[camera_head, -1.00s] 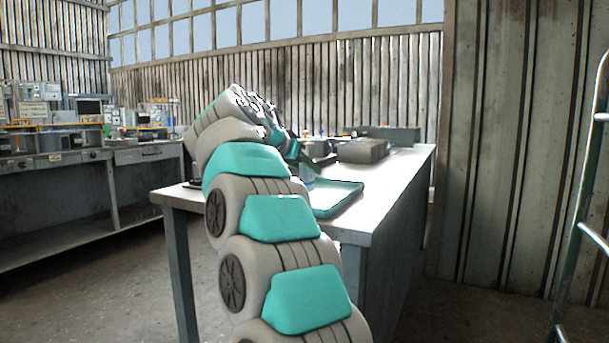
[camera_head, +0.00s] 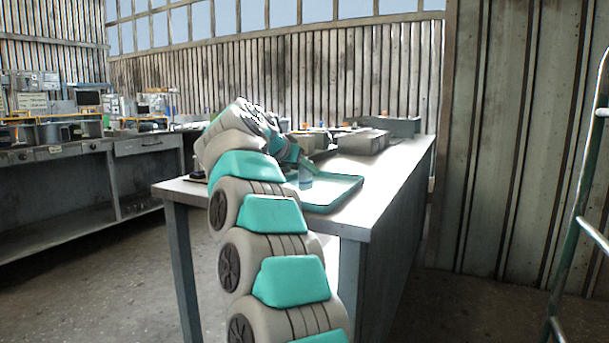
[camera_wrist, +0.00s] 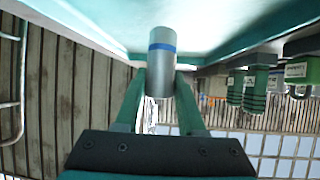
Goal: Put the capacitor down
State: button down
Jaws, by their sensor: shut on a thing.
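The capacitor is a silver cylinder with a blue band; it shows in the wrist view (camera_wrist: 161,62) between the fingers of my gripper (camera_wrist: 160,85). My gripper is shut on it. In the head view the capacitor (camera_head: 305,175) shows at the teal-rimmed tray (camera_head: 345,197) on the workbench, beside my gripper (camera_head: 303,162). In the wrist view the cylinder's far end is against or very close to a pale surface with teal edges. I cannot tell whether it touches.
A grey box (camera_head: 362,142) stands on the workbench (camera_head: 393,172) behind the tray. Several green-and-grey parts (camera_wrist: 255,85) are at the right of the wrist view. A ladder (camera_head: 580,215) stands at the right. The bench's right side is clear.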

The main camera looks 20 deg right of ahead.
jog(key=shift+f, duration=0.75)
jog(key=shift+f+b, duration=0.15)
jog(key=shift+b, duration=0.15)
jog(key=c, duration=0.5)
grip_release()
jog(key=shift+r+p, duration=0.25)
jog(key=shift+p, duration=0.05)
jog(key=b+v, duration=0.1)
jog(key=v, duration=1.1)
jog(key=shift+b, duration=0.3)
jog(key=shift+f, duration=0.1)
